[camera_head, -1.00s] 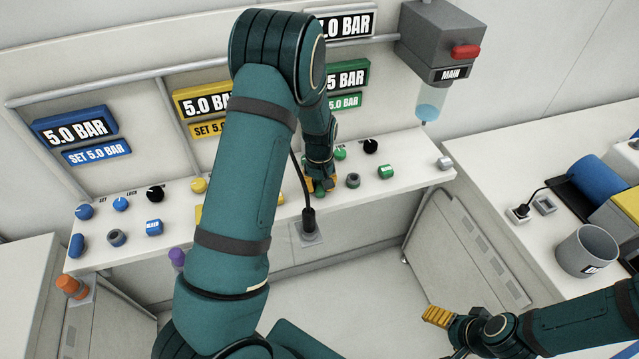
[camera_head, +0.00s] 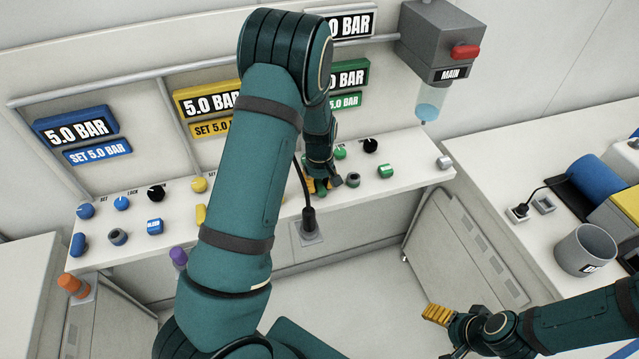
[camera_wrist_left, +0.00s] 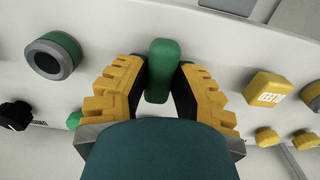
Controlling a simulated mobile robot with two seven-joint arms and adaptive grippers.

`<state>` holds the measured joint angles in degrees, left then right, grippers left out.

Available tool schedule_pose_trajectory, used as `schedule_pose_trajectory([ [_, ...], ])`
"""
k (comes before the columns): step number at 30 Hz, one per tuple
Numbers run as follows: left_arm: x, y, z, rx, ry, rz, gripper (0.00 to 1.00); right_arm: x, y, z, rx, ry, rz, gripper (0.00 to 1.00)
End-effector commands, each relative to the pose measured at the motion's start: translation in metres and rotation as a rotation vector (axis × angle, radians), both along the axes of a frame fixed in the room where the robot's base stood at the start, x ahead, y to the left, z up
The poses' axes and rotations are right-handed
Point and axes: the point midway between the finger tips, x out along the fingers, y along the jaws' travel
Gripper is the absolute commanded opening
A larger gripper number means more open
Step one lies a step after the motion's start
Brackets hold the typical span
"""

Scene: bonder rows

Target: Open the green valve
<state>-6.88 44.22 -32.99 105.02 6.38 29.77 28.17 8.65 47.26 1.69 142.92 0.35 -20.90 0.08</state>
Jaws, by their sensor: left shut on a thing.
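The green valve's upright handle (camera_wrist_left: 163,68) shows between the two yellow fingers of my left gripper (camera_wrist_left: 160,88) in the left wrist view. The gripper is shut on it. In the head view my left gripper (camera_head: 318,185) is at the front of the white console's right half, and it hides the handle. The green pressure display (camera_head: 350,77) behind is partly covered by my arm. My right gripper (camera_head: 438,315) is low at the right, away from the console; its finger gap cannot be made out.
A grey and green knob (camera_wrist_left: 54,55) and a yellow labelled button (camera_wrist_left: 267,94) flank the handle. Blue knobs (camera_head: 85,211) line the console's left. A grey MAIN box (camera_head: 440,40) hangs at the back. A grey cup (camera_head: 586,251) stands on the right bench.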

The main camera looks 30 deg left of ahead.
Motion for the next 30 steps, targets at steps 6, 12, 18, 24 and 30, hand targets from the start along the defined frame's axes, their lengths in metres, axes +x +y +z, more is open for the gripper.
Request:
schedule_pose_trajectory([
  [6,-0.001,0.000,-0.001,-0.001,0.003,0.000,0.57,0.000,0.000,0.000,0.000,0.000,0.000,0.77],
  [12,0.000,0.000,0.000,0.000,0.001,-0.001,0.57,0.000,0.000,0.000,0.000,0.000,0.000,0.77],
  [18,0.001,-0.001,0.019,-0.001,-0.002,-0.002,0.57,0.000,0.000,0.000,0.000,0.000,0.000,0.77],
  [24,0.001,-0.001,0.060,0.000,-0.004,-0.003,0.57,0.000,0.000,0.000,0.000,0.000,0.000,0.77],
  [30,0.000,-0.001,0.096,-0.001,-0.001,-0.002,0.57,0.000,0.000,0.000,0.000,0.000,0.000,0.77],
])
